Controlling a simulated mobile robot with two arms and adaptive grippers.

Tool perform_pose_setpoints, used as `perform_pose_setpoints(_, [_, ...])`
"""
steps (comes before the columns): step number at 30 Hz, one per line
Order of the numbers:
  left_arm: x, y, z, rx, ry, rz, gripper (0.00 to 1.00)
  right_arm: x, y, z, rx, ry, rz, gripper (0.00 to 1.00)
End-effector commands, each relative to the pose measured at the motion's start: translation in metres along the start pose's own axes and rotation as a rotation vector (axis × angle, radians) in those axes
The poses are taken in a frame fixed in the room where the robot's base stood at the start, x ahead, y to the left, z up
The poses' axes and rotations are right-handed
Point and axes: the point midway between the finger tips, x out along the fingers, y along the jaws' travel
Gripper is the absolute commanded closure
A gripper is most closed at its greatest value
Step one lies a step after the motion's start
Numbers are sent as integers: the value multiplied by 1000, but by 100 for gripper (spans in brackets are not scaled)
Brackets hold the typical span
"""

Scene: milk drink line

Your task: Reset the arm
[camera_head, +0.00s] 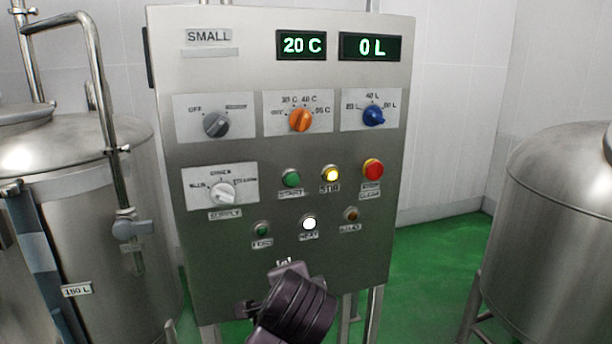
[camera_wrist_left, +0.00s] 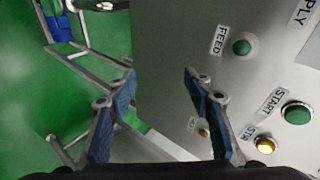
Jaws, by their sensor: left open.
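The control panel (camera_head: 290,215) labelled SMALL stands upright in the middle of the head view. Its displays read 20 C (camera_head: 301,45) and 0 L (camera_head: 371,47). My left gripper (camera_head: 264,287) is in front of the panel's lower edge, below the row of small lamps. In the left wrist view the left gripper (camera_wrist_left: 160,82) is open, with nothing between its blue-padded fingers. The panel's face lies to the right there, with the FEED lamp (camera_wrist_left: 241,47) and START button (camera_wrist_left: 297,113). Whether the fingers touch the panel cannot be told. My right gripper is not in view.
Another steel tank (camera_head: 560,220) stands at right. Green floor (camera_head: 430,265) shows between panel and right tank. The STIR button (camera_head: 330,173) glows yellow and the HEAT lamp (camera_head: 309,223) white.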

Motion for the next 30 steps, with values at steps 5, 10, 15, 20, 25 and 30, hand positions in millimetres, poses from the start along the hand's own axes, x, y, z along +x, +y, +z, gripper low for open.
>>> perform_pose_setpoints(5, [24, 84, 55, -213, -15, 169, 53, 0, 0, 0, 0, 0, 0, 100])
perform_pose_setpoints(10, [28, 158, 109, -415, -65, 295, 53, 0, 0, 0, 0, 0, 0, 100])
perform_pose_setpoints(15, [16, 226, 164, -609, -145, 394, 53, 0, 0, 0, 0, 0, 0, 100])
perform_pose_setpoints(20, [-9, 282, 215, -776, -238, 460, 53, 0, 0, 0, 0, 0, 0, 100])
perform_pose_setpoints(25, [-39, 322, 256, -904, -326, 495, 53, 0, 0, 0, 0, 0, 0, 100])
perform_pose_setpoints(30, [-66, 348, 286, -992, -399, 513, 53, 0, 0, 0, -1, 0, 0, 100])
